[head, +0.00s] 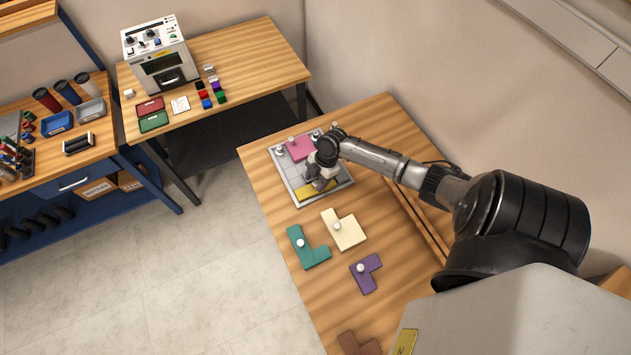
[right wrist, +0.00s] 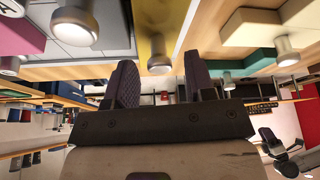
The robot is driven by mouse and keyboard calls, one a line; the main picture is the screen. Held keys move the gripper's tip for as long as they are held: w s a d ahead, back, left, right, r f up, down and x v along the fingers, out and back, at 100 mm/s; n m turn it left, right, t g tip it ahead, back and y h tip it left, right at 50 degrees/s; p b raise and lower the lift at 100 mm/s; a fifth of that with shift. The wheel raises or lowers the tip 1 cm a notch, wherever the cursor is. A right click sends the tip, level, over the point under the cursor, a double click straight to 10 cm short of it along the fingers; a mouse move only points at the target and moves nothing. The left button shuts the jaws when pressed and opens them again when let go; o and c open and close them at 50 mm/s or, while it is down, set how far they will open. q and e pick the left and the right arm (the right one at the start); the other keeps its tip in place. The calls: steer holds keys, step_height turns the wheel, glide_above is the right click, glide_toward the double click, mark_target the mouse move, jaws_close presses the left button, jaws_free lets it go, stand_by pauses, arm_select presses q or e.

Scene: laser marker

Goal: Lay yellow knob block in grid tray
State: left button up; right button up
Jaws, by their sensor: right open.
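The yellow knob block (head: 317,193) lies at the near side of the grid tray (head: 283,172), apparently within its frame; my gripper partly covers it. In the right wrist view the yellow block (right wrist: 152,18) is overhead in the picture, its metal knob (right wrist: 158,62) between and just beyond my fingertips. My right gripper (head: 319,184) is right above the block, and its two fingers also show in the right wrist view (right wrist: 160,72). They are open, with gaps beside the knob.
A pink knob block (head: 301,150) sits at the tray's far side. Teal (head: 307,252), cream (head: 346,231), purple (head: 367,275) and brown (head: 358,345) blocks lie on the wooden table toward the near side. Another table with a white machine (head: 157,58) stands at the back left.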

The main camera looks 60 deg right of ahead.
steer(key=v, duration=1)
steer(key=s+a+f+m+h, duration=0.1)
steer(key=s+a+f+m, duration=0.1)
steer(key=s+a, duration=0.5)
steer(key=s+a+f+m+h, duration=0.1)
steer(key=s+a+f+m, duration=0.1)
steer(key=a, duration=0.8)
steer(key=s+a+r+m+t+h, duration=0.1)
steer(key=s+a+r+m+h, duration=0.1)
steer(key=s+a+r+m, duration=0.3)
steer(key=a+r+m, duration=0.2)
steer(key=a, duration=0.2)
steer(key=shift+s+m+t, duration=0.25)
steer(key=shift+m+t, duration=0.05)
steer(key=shift+t, duration=0.1)
steer(key=shift+a+r, duration=0.1)
steer(key=shift+a, duration=0.05)
